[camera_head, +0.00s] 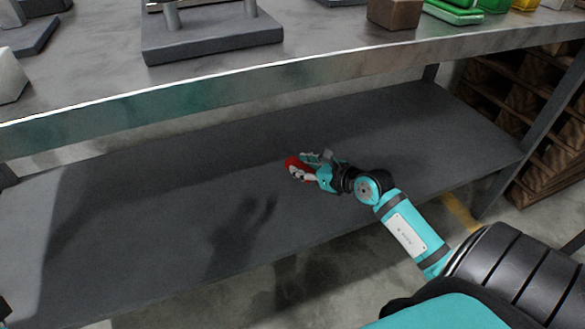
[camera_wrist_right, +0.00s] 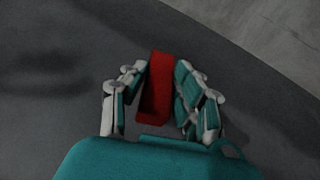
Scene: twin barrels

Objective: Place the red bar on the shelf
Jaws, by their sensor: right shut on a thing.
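The red bar (camera_head: 292,163) is at the tip of my right gripper (camera_head: 305,167) in the head view, over the lower dark shelf (camera_head: 130,230). In the right wrist view the red bar (camera_wrist_right: 156,88) stands between the two fingers of my right gripper (camera_wrist_right: 158,92), which is shut on it. The shelf (camera_wrist_right: 50,60) fills most of the background there. Whether the bar touches the shelf or is held above it, I cannot tell. My left gripper is not in view.
Above the shelf is a metal tabletop (camera_head: 100,65) with a grey fixture (camera_head: 210,38), a brown block (camera_head: 394,13) and green pieces (camera_head: 455,10). Wooden pallets (camera_head: 540,130) stand at the right. A table leg (camera_head: 530,145) rises at the shelf's right end. The shelf around my gripper is bare.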

